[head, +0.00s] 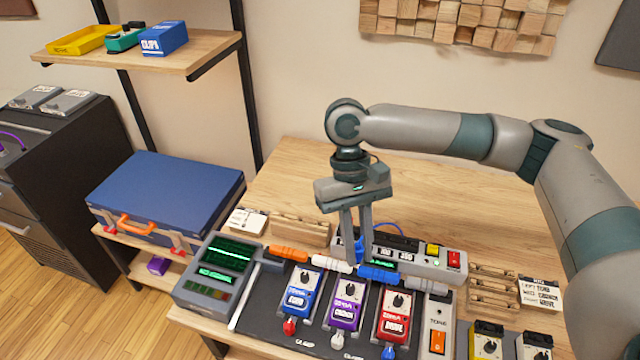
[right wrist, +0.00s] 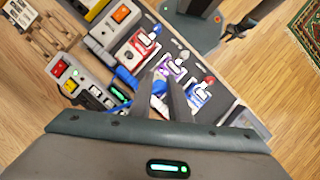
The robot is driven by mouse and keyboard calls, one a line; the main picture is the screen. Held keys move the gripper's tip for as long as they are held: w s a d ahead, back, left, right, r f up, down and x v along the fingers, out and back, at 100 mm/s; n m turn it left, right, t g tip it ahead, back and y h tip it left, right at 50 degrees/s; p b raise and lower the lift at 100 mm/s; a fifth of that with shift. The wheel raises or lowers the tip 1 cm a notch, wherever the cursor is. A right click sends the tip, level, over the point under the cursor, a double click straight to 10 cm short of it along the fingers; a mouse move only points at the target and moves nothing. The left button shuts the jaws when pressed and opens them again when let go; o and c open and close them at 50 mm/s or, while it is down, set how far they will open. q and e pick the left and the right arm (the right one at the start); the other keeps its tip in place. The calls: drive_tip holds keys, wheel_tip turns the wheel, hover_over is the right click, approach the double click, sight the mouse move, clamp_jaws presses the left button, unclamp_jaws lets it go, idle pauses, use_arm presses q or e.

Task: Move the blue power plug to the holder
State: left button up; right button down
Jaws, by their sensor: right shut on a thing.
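My right gripper (head: 359,258) points down over the back of the pedal board. It is shut on the blue power plug (head: 359,247), which shows only as a small blue patch between the fingers. In the right wrist view a blue patch (right wrist: 159,87) also shows between the fingertips. A blue cable (head: 391,230) loops behind the gripper. The grey power strip (head: 440,272) lies just behind and right of the fingertips. Slotted wooden racks stand left (head: 300,231) and right (head: 493,290) of the strip; I cannot tell which is the holder.
Blue (head: 298,294), purple (head: 345,303) and red (head: 393,315) pedals stand in front, with orange, white and blue connectors (head: 378,274) behind them. A grey meter box (head: 218,275) stands left.

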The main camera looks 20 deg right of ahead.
drive_tip(key=shift+w+a+n+h+p, duration=0.15)
drive_tip(key=shift+w+n+h+p, duration=0.2)
drive_tip(key=shift+w+n, duration=0.25)
drive_tip(key=w+a+f+n+t+h+p, duration=0.1)
drive_tip(key=w+n+t+p, duration=0.7)
drive_tip(key=w+n, duration=1.1)
drive_tip(key=n+h+p, duration=0.1)
drive_tip(key=n+p, duration=0.2)
drive_tip(key=n, duration=0.5)
drive_tip(key=shift+w+f+n+p, duration=0.15)
drive_tip(key=shift+f+n+p, duration=0.15)
drive_tip(key=shift+n+p, duration=0.1)
drive_tip(key=shift+f, duration=0.2)
drive_tip(key=shift+f+b, duration=2.9)
drive_tip(key=shift+f, duration=0.4)
drive_tip(key=shift+p, duration=1.3)
